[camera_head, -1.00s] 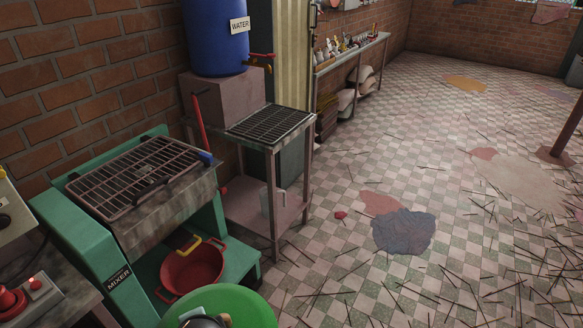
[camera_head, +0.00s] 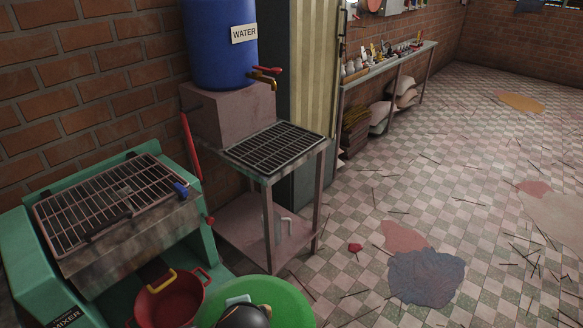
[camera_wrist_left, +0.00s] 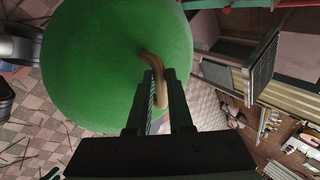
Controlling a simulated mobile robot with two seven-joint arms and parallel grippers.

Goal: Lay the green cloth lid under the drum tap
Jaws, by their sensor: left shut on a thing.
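The green cloth lid (camera_head: 285,296) is a large round disc at the bottom of the head view, partly cut off by the frame. In the left wrist view the lid (camera_wrist_left: 95,60) fills the upper left and has a curved wooden handle (camera_wrist_left: 150,64). My left gripper (camera_wrist_left: 158,88) is shut on that handle and holds the lid. The drum tap (camera_head: 263,78) is brass with a red lever, low on the blue drum (camera_head: 215,50) labelled WATER. A metal stand with a grate top (camera_head: 275,147) is below the tap. My right gripper is not in view.
The green mixer (camera_head: 25,255) with a barred top stands left of the stand. A red bucket (camera_head: 170,302) with a yellow handle sits in front of it. A dark cloth (camera_head: 425,278) and thin sticks lie on the tiled floor. A tool bench (camera_head: 400,62) stands farther back.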

